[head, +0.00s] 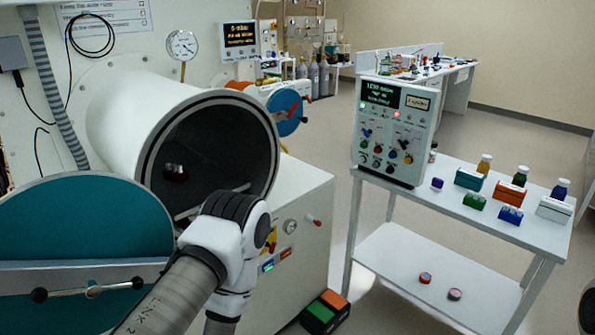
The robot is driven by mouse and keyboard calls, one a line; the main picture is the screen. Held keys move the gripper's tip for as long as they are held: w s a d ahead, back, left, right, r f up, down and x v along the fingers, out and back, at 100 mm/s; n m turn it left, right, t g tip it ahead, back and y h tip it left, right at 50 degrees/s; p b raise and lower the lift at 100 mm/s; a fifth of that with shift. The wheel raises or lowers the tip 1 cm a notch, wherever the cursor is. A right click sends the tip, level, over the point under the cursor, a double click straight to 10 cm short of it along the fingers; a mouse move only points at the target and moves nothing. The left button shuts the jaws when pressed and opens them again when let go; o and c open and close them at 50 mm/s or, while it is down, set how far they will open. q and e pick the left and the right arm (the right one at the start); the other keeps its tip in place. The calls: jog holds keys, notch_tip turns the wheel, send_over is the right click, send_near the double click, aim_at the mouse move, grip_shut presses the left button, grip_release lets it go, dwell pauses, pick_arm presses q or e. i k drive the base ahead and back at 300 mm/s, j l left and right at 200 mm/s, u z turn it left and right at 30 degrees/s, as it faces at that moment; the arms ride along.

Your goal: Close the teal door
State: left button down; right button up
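The teal door (85,222) is a large round disc at the lower left, with a grey crossbar and a black-knobbed handle (88,290). It stands open, swung to the left of the white cylindrical chamber (135,115). My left arm rises from the bottom in front of the chamber's lower rim, beside the door's right edge. My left gripper is not visible. My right gripper is not visible either.
A smaller port with a blue round door (288,112) and red handle is farther back. A white cart (440,225) on the right carries a control box (393,132), bottles and coloured blocks. A green-and-orange pedal (325,312) lies on the floor between cabinet and cart.

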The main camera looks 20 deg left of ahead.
aim_at(57, 229)
jog(key=u, duration=1.9)
